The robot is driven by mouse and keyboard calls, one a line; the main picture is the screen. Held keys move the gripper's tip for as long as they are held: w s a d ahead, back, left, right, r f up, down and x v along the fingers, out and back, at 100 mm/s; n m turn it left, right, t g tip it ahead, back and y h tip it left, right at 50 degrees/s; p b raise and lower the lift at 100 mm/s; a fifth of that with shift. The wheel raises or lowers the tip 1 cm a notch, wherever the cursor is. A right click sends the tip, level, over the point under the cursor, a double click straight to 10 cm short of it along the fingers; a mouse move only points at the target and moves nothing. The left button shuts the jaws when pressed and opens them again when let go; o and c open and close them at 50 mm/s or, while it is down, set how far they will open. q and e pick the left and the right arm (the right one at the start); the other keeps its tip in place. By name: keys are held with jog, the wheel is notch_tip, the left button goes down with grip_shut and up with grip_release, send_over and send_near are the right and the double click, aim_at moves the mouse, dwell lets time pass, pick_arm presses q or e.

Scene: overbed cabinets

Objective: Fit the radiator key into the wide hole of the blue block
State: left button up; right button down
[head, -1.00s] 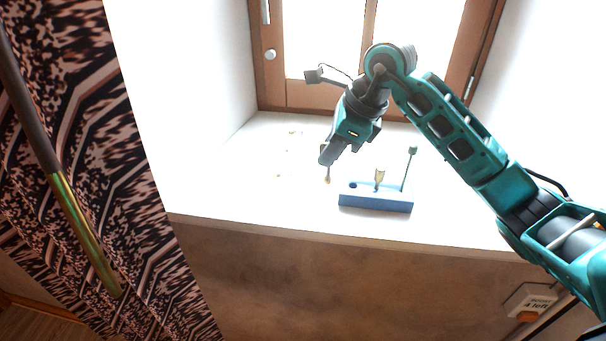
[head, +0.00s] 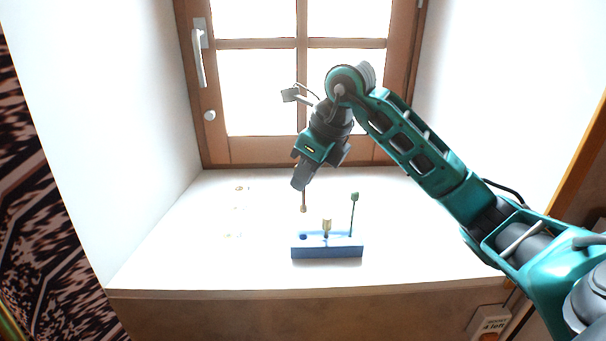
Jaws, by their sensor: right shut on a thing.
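The blue block (head: 327,252) lies on the white window sill. A dark open hole (head: 303,237) shows in its top near the left end; I cannot tell its exact width. A small pale, brass-like piece (head: 326,225) stands upright in the block's middle, and a thin rod with a green head (head: 354,210) stands at its right end. My right gripper (head: 300,185) points down and is shut on a slim brownish piece, seemingly the radiator key (head: 304,206). The key hangs apart from the block, in line with the open hole in the picture. My left gripper is out of view.
Several tiny pale bits (head: 238,208) lie on the sill to the left. The wooden window (head: 300,150) stands behind, and white walls close in both sides. The sill's front edge (head: 250,292) is in front of the block. Much of the sill is clear.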

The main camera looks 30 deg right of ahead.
aim_at(304, 205)
notch_tip(304, 205, down, 3)
jog(key=shift+f+b, duration=0.2)
jog(key=shift+b, duration=0.95)
jog(key=shift+f+b, duration=0.85)
jog(key=shift+f, duration=0.25)
jog(key=shift+f, duration=0.1)
jog(key=shift+f+b, duration=1.5)
jog(key=shift+f, duration=0.35)
jog(key=c, duration=1.2)
grip_release()
jog(key=shift+o, duration=0.4)
